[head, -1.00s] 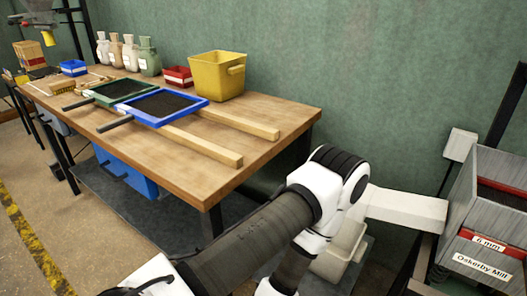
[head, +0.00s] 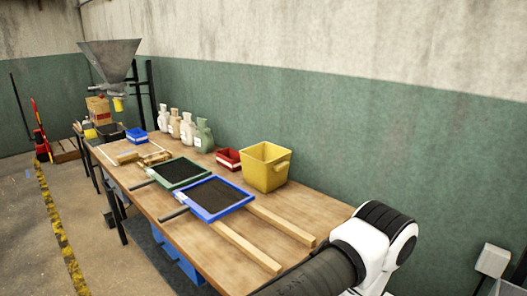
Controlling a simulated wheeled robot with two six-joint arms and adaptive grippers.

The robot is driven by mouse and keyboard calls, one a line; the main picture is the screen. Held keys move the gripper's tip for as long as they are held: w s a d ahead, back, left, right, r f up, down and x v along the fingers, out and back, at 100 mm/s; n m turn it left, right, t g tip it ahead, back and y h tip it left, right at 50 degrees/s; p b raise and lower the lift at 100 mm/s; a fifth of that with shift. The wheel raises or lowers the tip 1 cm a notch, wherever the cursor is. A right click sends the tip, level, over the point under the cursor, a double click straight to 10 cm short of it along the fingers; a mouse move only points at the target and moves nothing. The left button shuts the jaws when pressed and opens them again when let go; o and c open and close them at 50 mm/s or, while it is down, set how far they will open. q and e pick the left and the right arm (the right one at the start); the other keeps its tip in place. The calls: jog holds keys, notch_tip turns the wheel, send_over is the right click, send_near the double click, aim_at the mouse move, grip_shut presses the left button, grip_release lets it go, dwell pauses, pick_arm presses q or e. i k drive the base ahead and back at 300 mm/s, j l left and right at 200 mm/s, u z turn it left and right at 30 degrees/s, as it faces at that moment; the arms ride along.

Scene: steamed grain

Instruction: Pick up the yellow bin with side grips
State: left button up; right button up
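The yellow bin (head: 262,172) stands upright on the wooden table against the green wall. It looks empty inside, and a side grip (head: 283,166) shows on its right side. The grip on its other side is hidden. One of my arms crosses the lower right corner of the head view, in front of the table's near end and apart from the bin. Neither gripper is in the picture.
The wooden table (head: 208,246) holds a blue-framed sieve (head: 240,205) and a green-framed sieve (head: 154,172) on wooden rails, left of and before the bin.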

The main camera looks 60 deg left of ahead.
aim_at(265, 166)
jog(key=u, duration=1.85)
